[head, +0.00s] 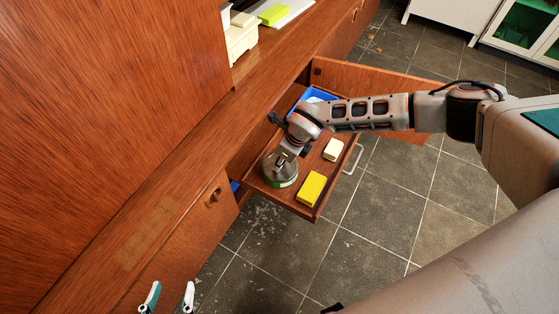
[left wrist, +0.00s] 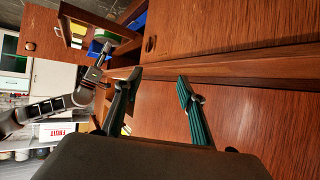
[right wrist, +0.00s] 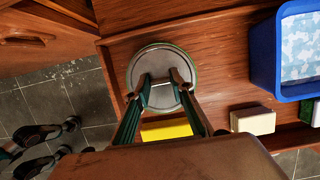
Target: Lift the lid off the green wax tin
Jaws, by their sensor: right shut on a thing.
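The green wax tin (head: 281,184) stands in the open drawer, near its left end, with a round grey metal lid (head: 272,168) on top. In the right wrist view the lid (right wrist: 150,62) is seen from above and green shows around its edge. My right gripper (right wrist: 160,82) is shut on the lid's middle, where a pale grip shows between the fingertips. I cannot see any gap between lid and tin. My left gripper (head: 170,292) is open and empty, low in front of the cabinet, far from the tin; it also shows in the left wrist view (left wrist: 160,82).
In the drawer (head: 322,198) are a yellow block (head: 311,189), a cream block (head: 333,150) and a blue tray (right wrist: 264,60) with a patterned blue-white thing. The wooden wall unit (head: 110,110) rises at the left. Tiled floor (head: 400,205) lies free at the right.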

